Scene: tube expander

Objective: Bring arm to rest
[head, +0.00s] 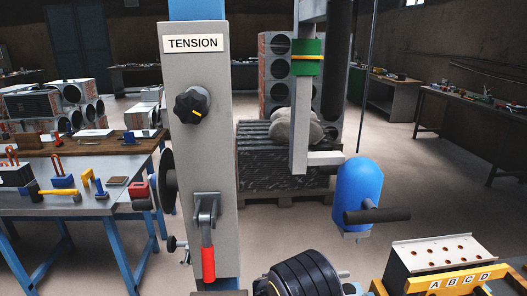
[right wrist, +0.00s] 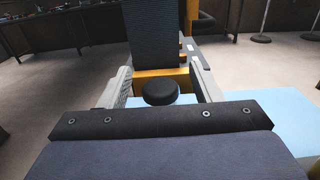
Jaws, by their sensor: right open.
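My right gripper (right wrist: 161,82) is open in the right wrist view, with one grey finger on each side. A round black knob (right wrist: 160,92) shows between the fingers, with a gap on both sides; I cannot tell how far ahead it is. There, a grey machine column (head: 200,150) carries a TENSION label, a black dial (head: 191,105) with a yellow mark, and a red-handled lever (head: 208,262) with the handle hanging down. To its right, a grey upright arm (head: 300,125) has a green band, and a blue cylinder (head: 359,190) with a black handle hangs beside its foot.
A ribbed black roller (head: 300,278) and a grey-topped rack marked A B C D (head: 440,254) stand at the bottom right. A workbench (head: 110,168) with tools is at left. A yellow bar (right wrist: 170,79) and dark ribbed part (right wrist: 155,40) lie beyond the knob.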

